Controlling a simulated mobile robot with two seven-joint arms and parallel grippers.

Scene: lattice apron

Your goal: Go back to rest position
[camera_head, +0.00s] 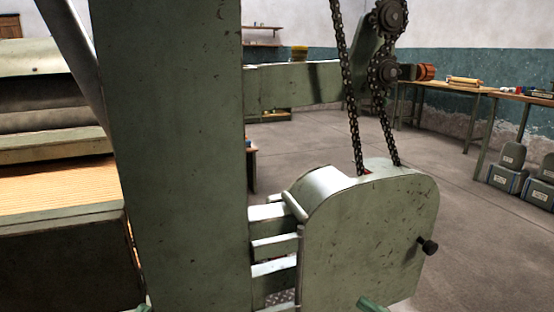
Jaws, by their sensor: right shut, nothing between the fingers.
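Only a small green tip at the bottom edge, right of centre, shows of what appears to be my right gripper (372,304). It is shut with nothing in it, and it sits in front of the lower part of a rounded green machine housing (370,235). Whether it touches the housing cannot be told. The rest of my right arm is below the picture. I cannot make out my left gripper.
A tall green machine post (180,150) fills the left centre. A chain (347,90) runs down into the housing, which has a black knob (429,246). Wooden slats (55,185) lie at left. Workbenches (470,87) and grey containers (508,170) stand at right. Open floor (470,240) lies between.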

